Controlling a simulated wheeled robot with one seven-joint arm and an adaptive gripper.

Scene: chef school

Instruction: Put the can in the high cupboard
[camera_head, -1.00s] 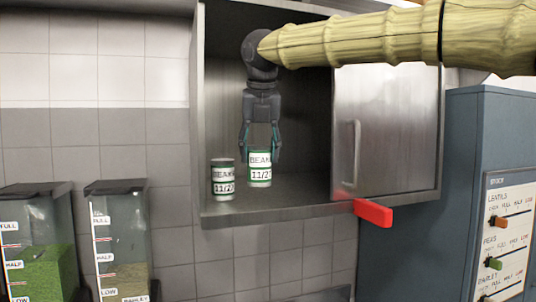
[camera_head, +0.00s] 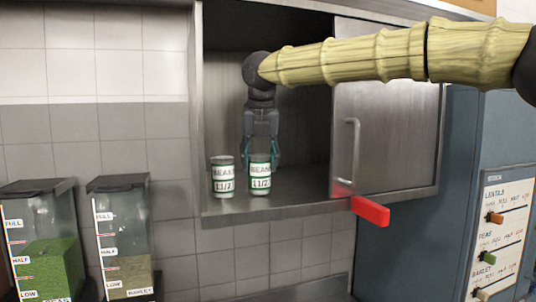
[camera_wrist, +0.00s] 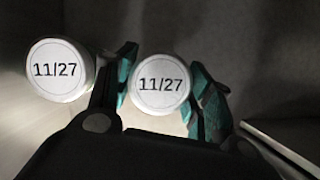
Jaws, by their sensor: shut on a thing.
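A white can with green bands and a "BEANS" label (camera_head: 260,175) is between the fingers of my gripper (camera_head: 261,157), inside the open left part of the high cupboard (camera_head: 268,211). The gripper points down and is shut on the can. The can is upright and its base appears at the cupboard floor; I cannot tell if it touches. In the wrist view the held can's lid (camera_wrist: 160,85) reads 11/27, between the teal finger pads. A second, matching can (camera_head: 223,177) stands upright just left of it; its lid (camera_wrist: 60,70) also reads 11/27.
The cupboard's sliding metal door (camera_head: 385,135) covers the right part. A red block (camera_head: 370,211) juts out below the cupboard's front edge. Clear-fronted grain bins (camera_head: 40,240) stand lower left. A blue stock cabinet (camera_head: 465,190) is at right. The cupboard floor right of the held can is free.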

